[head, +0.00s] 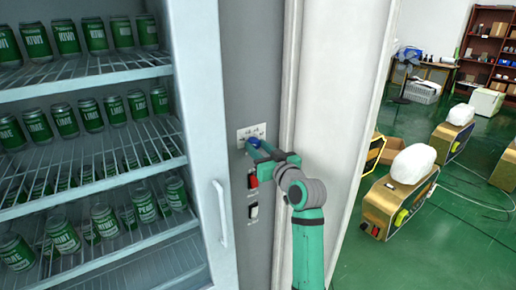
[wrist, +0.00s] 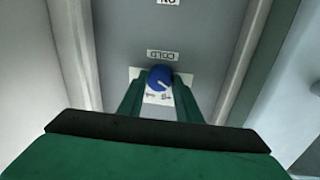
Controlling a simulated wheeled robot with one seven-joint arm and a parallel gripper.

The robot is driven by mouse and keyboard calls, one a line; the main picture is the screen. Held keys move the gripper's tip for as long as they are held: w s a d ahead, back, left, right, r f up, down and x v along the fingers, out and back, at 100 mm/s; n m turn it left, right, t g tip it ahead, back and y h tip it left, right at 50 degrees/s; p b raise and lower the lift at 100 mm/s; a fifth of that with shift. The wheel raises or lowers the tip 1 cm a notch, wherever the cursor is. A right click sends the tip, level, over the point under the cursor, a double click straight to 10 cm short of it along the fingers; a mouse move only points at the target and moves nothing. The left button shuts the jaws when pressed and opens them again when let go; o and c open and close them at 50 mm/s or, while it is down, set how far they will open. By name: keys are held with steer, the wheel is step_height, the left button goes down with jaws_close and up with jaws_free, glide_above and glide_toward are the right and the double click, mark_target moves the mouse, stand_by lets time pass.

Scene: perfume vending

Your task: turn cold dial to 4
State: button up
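The cold dial (head: 254,142) is a round blue knob on a white plate (head: 251,132) with small marks, on the grey panel right of the glass door. In the wrist view the dial (wrist: 160,76) shows a white pointer line toward the lower right. The COLD label (wrist: 160,54) appears upside down there, so this view is inverted. The numbers are too small to read. My gripper (head: 257,149) is at the dial, one green finger on each side. In the wrist view the fingertips (wrist: 160,82) appear to touch the dial's sides. The fingers hide part of the plate.
A red switch (head: 252,181) and a black switch (head: 253,211) sit below the dial. The door handle (head: 221,213) stands out to the left, beside shelves of green cans (head: 66,37). A pale wall edge (head: 340,130) is close on the right. Gold machines (head: 398,203) stand beyond.

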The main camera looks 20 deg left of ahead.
steer(key=shift+m, duration=0.3)
steer(key=m, duration=0.2)
steer(key=shift+r+m+g, duration=0.1)
steer(key=shift+m+g, duration=0.2)
steer(key=shift+m, duration=0.1)
steer(key=m, duration=0.3)
steer(key=shift+r+m, duration=0.1)
steer(key=shift+m, duration=0.2)
steer(key=m, duration=0.4)
steer(key=shift+w+g, duration=0.1)
steer(key=shift+g, duration=0.3)
steer(key=shift+w+d+m+g, duration=0.1)
steer(key=shift+m+g, duration=0.2)
steer(key=shift+m, duration=1.5)
steer(key=o, duration=1)
steer(key=shift+o, duration=0.2)
